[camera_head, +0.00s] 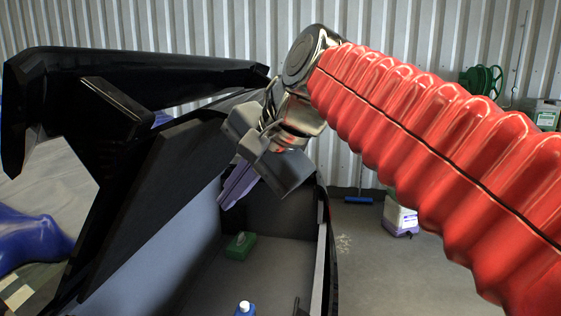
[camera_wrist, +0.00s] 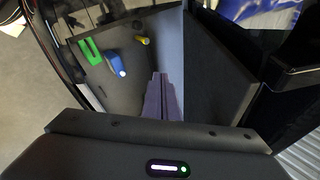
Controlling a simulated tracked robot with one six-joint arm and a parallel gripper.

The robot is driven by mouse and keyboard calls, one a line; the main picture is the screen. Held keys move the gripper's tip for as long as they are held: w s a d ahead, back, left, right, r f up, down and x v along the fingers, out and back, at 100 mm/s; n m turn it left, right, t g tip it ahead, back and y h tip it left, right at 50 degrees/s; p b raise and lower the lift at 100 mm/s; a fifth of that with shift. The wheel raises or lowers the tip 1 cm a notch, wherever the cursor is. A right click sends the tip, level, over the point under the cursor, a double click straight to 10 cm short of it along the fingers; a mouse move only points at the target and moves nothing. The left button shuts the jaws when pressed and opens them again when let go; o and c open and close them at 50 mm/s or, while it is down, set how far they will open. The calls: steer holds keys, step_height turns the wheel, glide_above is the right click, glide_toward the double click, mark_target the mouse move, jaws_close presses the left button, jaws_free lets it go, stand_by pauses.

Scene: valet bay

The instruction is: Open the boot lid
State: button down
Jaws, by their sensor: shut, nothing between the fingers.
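The black boot lid (camera_head: 150,78) stands raised at the left in the head view, and the boot (camera_head: 275,275) below it is open to view. My gripper (camera_head: 226,200) is over the boot opening, to the right of the lid's dark inner panel (camera_head: 150,175). Its purple fingers are closed together, with nothing between them, and point down into the boot. In the wrist view the shut fingers (camera_wrist: 160,78) show above the boot floor (camera_wrist: 125,72). The lid's far parts are partly hidden behind my wrist.
A green box (camera_head: 240,245) and a blue bottle (camera_head: 245,309) are in the boot. A yellow item (camera_wrist: 142,40) shows there in the wrist view. A white container (camera_head: 400,217) stands on the floor right of the car. A corrugated wall (camera_head: 230,30) is behind.

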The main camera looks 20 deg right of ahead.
steer(key=s+d+f+n+h, duration=0.1)
steer(key=s+d+f+n, duration=0.2)
steer(key=f, duration=0.6)
steer(key=s+d+f+n+h, duration=0.2)
steer(key=s+f, duration=0.4)
steer(key=f, duration=0.3)
steer(key=s+d+f+n+h, duration=0.1)
steer(key=s+d+f+n, duration=0.3)
steer(key=f, duration=0.5)
steer(key=shift+s+f+n+g+h, duration=0.15)
steer(key=shift+s+n+g+h, duration=0.25)
steer(key=shift+s, duration=0.25)
